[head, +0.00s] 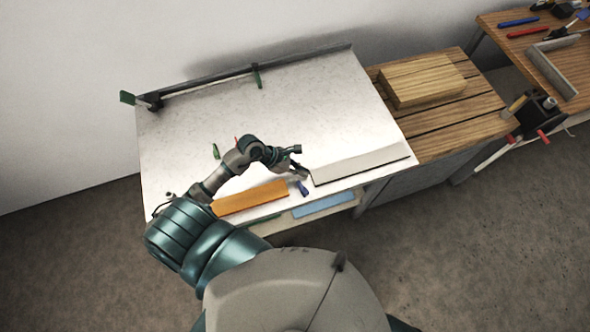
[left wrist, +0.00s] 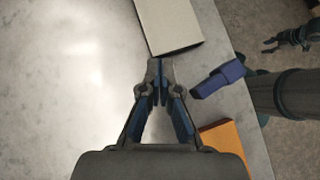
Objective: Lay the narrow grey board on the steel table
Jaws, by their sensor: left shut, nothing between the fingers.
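The narrow grey board (head: 360,163) lies flat on the steel table (head: 300,103), at its front right part, along the front edge. In the left wrist view the board (left wrist: 168,24) shows as a pale slab just beyond my fingertips. My left gripper (head: 304,173) is shut and empty, near the left end of the board. In the left wrist view its fingertips (left wrist: 160,66) are together, with a small gap seen between them and the board. A small dark gripper shape at the upper right of the left wrist view may be my right one; its fingers are unclear.
An orange board (head: 250,198) lies at the table's front edge. A light blue board (head: 323,205) is lower down. A wooden block (head: 422,80) stands on the slatted bench to the right. The table's middle is clear.

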